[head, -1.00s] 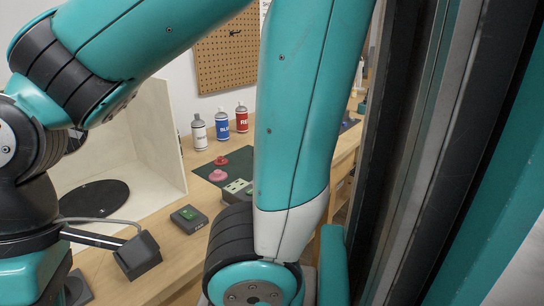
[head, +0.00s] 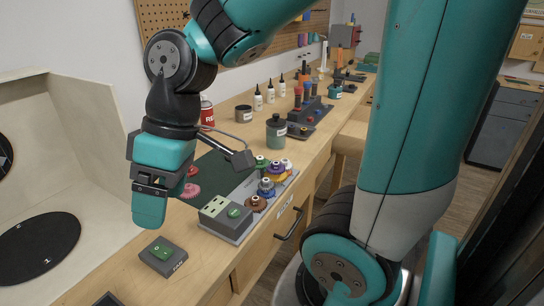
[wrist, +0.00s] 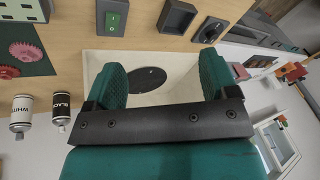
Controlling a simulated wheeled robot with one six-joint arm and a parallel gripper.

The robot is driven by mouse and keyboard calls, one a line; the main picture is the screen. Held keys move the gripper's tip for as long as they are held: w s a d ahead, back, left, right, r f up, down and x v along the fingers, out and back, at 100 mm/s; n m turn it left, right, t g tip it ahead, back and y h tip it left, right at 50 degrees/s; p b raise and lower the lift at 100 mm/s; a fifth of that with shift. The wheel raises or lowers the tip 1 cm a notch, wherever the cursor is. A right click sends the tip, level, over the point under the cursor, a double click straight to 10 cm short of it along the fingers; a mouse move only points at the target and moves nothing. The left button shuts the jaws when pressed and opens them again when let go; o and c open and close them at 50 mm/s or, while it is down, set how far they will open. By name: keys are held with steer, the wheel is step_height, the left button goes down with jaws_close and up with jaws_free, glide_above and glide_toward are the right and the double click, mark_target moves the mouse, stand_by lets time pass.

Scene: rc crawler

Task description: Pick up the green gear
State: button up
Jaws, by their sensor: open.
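The green gear (head: 262,162) sits on the grey gear tray (head: 228,232) on the bench, among purple, blue, brown and pale gears. My gripper (head: 149,212) hangs over the bench to the left of the tray, clearly apart from the green gear. In the wrist view its two teal fingers (wrist: 163,75) are spread with nothing between them. The green gear is not visible in the wrist view.
A switch box with a green rocker (head: 162,254) lies on the bench below my gripper. A pink gear (head: 189,191) lies on the dark mat. A dark jar (head: 276,132) stands behind the tray. A white-walled booth (head: 70,150) is at left.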

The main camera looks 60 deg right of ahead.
steer(key=w+d+r+t+p, duration=0.1)
steer(key=w+d, duration=0.2)
steer(key=d, duration=0.3)
steer(key=w+d+r+p, duration=0.1)
steer(key=w+d, duration=0.3)
steer(key=d, duration=0.2)
steer(key=t+h+p, duration=0.1)
steer(key=p, duration=0.1)
glide_above(258, 160)
steer(key=s+a, duration=0.2)
steer(key=a, duration=0.1)
steer(key=s+d+p, duration=0.1)
steer(key=s+d, duration=0.2)
steer(key=d, duration=0.6)
steer(key=shift+t+h, duration=0.3)
steer(key=shift+t, duration=0.1)
steer(key=p+x, duration=0.1)
steer(key=x, duration=0.4)
steer(key=p+x, duration=0.2)
steer(key=x, duration=0.3)
steer(key=a+p+x, duration=0.1)
steer(key=x, duration=0.4)
steer(key=shift+w+a+f, duration=0.15)
steer(key=shift+a+f, duration=0.05)
steer(key=shift+w+f, duration=0.15)
steer(key=shift+f, duration=0.45)
steer(key=c, duration=1)
